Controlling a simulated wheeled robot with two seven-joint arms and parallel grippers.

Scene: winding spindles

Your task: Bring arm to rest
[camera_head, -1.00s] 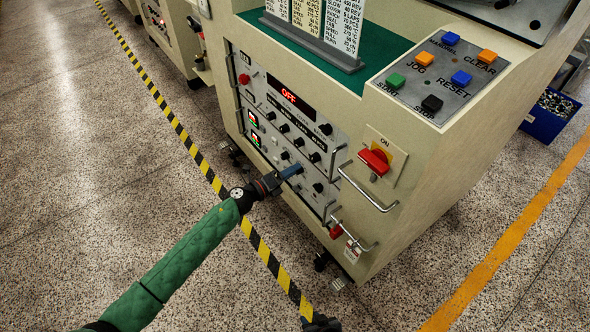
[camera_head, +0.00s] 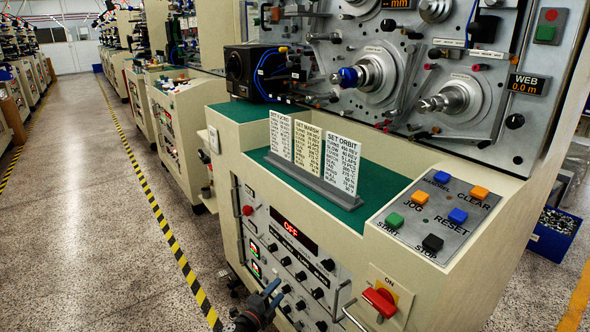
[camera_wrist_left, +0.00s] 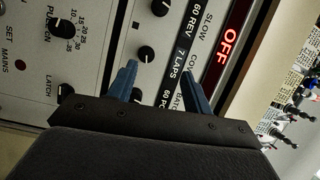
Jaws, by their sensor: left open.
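My left gripper (camera_head: 267,297) is at the bottom edge of the head view, in front of the lower knob panel of the beige winding machine (camera_head: 228,150). In the left wrist view its two blue fingers (camera_wrist_left: 160,88) are apart with nothing held between them. Black knobs (camera_wrist_left: 146,53) of the control panel lie beyond the fingers; I cannot tell whether the fingers touch the panel. The red display (camera_head: 290,228) reads OFF, and it also shows in the left wrist view (camera_wrist_left: 228,45). My right gripper is not in view.
A red rotary switch (camera_head: 380,300) and a metal handle (camera_head: 351,314) stick out right of the panel. Three setting cards (camera_head: 307,146) stand on the green top. Spindles (camera_head: 370,75) are on the upright face. A striped floor line (camera_head: 160,217) and free aisle lie left.

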